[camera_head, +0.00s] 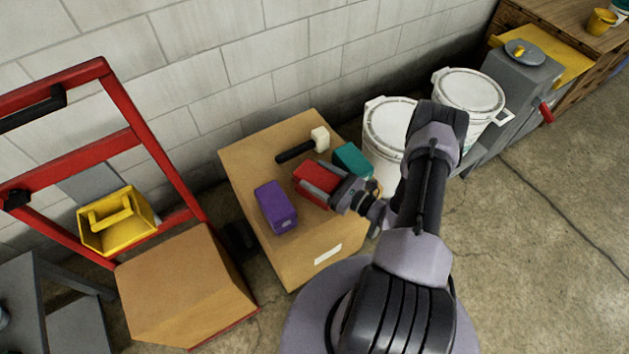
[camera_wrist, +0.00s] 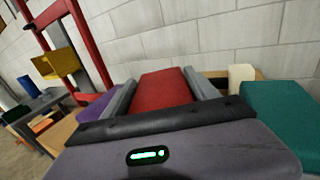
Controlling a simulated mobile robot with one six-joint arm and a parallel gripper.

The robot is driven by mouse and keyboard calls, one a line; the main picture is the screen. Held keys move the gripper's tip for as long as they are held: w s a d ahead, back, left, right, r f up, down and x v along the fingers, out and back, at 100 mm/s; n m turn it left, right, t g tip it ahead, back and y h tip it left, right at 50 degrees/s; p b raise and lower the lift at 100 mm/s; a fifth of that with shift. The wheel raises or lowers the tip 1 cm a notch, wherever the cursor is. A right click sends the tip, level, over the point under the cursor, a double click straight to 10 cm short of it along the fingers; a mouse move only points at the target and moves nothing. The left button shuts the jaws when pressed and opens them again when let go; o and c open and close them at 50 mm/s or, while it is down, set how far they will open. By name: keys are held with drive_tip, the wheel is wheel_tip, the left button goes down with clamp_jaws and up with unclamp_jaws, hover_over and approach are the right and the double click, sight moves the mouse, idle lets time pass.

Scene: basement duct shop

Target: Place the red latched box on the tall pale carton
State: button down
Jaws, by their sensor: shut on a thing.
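The red box (camera_head: 312,176) is between the jaws of my gripper (camera_head: 322,181), over the top of the tall tan carton (camera_head: 250,150). I cannot tell whether it touches the carton top. In the wrist view the red box (camera_wrist: 162,91) fills the space between the two grey fingers (camera_wrist: 163,84). Its latch is not visible, and its near end is hidden by my gripper. The carton stands on the floor against the block wall, with a white label on its front.
A purple box (camera_head: 275,207), a mallet (camera_head: 305,145) and a teal box (camera_head: 352,160) crowd around the red box on the carton. White buckets (camera_head: 392,122) stand at right. A red hand truck (camera_head: 118,100) at left carries a lower carton (camera_head: 180,285) and a yellow bin (camera_head: 117,232).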

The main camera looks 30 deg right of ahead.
drive_tip(key=shift+w+d+f+b, duration=0.1)
drive_tip(key=shift+w+f+b, duration=0.1)
drive_tip(key=shift+w, duration=0.3)
drive_tip(key=shift+w+f+b, duration=0.1)
drive_tip(key=shift+w+b, duration=0.1)
drive_tip(key=shift+w, duration=0.3)
wheel_tip(320, 180, down, 3)
drive_tip(key=shift+f+b, duration=0.2)
drive_tip(key=shift+b, duration=0.85)
drive_tip(key=shift+r, duration=0.25)
drive_tip(key=shift+c, duration=1.1)
unclamp_jaws()
drive_tip(key=shift+s+f, duration=0.1)
drive_tip(key=shift+f, duration=0.05)
